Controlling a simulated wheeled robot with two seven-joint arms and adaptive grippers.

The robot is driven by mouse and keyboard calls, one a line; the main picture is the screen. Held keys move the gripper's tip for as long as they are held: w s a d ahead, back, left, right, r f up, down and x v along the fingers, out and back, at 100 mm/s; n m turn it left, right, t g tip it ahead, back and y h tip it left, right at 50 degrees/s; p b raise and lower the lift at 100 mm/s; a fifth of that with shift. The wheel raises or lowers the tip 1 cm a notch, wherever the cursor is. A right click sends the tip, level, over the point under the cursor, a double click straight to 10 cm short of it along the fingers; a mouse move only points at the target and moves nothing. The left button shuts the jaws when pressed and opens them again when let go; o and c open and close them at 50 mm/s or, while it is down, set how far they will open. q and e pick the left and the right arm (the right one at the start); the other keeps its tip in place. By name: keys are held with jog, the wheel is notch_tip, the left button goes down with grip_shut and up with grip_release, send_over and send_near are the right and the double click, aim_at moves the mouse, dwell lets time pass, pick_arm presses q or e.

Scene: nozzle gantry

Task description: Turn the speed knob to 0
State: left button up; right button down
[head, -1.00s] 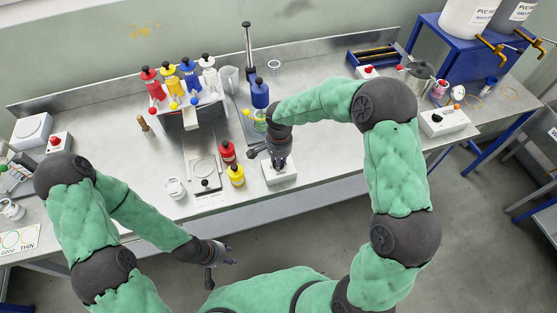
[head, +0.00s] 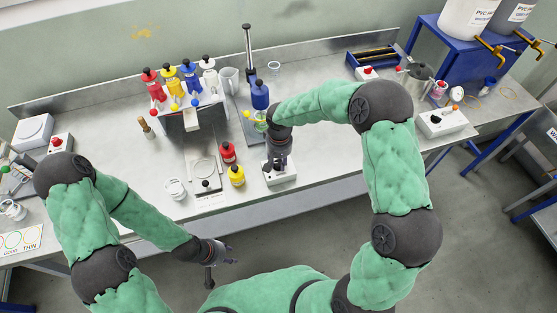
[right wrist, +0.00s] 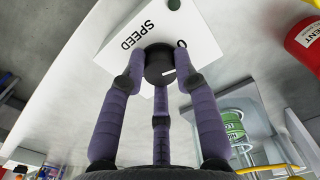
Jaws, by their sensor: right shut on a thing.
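The white speed control box (head: 282,179) stands at the front edge of the bench in the head view. Its top fills the upper middle of the right wrist view (right wrist: 205,40), with the printed word SPEED and a 0. The dark speed knob (right wrist: 160,62) has a white pointer line facing right in that view, with the 0 printed above and right of it. My right gripper (right wrist: 162,72) is shut on the knob, its fingers around it. In the head view my right gripper (head: 278,162) hides the knob. My left gripper (head: 220,265) is open and empty, in front of the bench.
A red bottle (head: 228,151) and a yellow bottle (head: 236,175) stand just left of the box. A blue bottle (head: 260,95) and a tall stand (head: 248,60) are behind. Bench right of the box is clear.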

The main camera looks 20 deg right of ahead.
aim_at(279, 163)
jog(key=shift+n+p, duration=0.3)
jog(key=shift+n, duration=1.2)
jog(key=c, duration=0.9)
grip_release()
jog(key=shift+c, duration=0.2)
notch_tip(279, 163, up, 12)
jog(key=shift+d, duration=0.1)
